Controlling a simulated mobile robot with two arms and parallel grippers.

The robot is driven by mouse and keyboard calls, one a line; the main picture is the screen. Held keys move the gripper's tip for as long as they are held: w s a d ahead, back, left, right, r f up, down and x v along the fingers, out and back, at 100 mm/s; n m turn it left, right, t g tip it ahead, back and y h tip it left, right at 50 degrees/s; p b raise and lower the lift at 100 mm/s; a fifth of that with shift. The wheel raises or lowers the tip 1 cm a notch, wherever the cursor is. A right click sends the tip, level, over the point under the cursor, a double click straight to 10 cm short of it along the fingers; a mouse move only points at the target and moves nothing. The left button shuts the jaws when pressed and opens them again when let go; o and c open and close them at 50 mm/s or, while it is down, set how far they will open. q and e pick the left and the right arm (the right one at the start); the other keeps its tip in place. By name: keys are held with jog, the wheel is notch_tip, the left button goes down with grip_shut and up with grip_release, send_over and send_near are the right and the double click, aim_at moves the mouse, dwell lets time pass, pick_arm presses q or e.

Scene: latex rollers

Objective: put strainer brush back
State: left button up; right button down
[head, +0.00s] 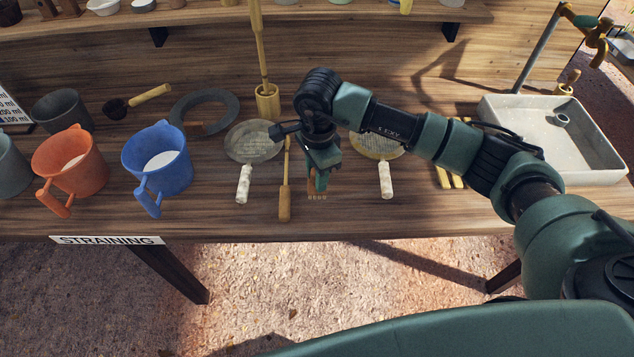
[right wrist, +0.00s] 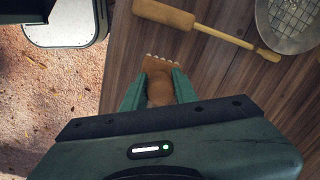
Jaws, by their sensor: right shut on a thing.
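My right gripper (head: 318,182) is shut on a small brown wooden brush (right wrist: 160,88), and its fingers also show in the right wrist view (right wrist: 160,92). The brush's pale bristle tufts show beyond the fingertips, and its lower end shows in the head view (head: 317,197). The brush is over the front part of the wooden table (head: 350,220); I cannot tell whether it touches the top. A wooden paddle-like tool (head: 285,205) lies just left of the gripper. My left gripper is not in view.
Round strainers with white handles lie left (head: 255,140) and right (head: 386,182) of the gripper. A wooden holder (head: 267,104) with a tall stick stands behind. Blue (head: 170,180) and orange (head: 85,178) jugs stand left; a pale sink (head: 575,165) is right.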

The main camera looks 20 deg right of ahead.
notch_tip(320, 180, down, 4)
jog(key=shift+s+r+p, duration=0.1)
jog(key=shift+r+p, duration=0.15)
jog(key=shift+p, duration=0.1)
jog(key=shift+f, duration=0.25)
jog(key=c, duration=1.1)
grip_release()
jog(key=shift+r, duration=0.1)
jog(key=shift+r, duration=0.2)
notch_tip(320, 180, up, 11)
jog(key=b, duration=0.3)
jog(key=shift+f, duration=0.2)
jog(key=shift+s+r, duration=0.1)
jog(key=shift+r, duration=0.45)
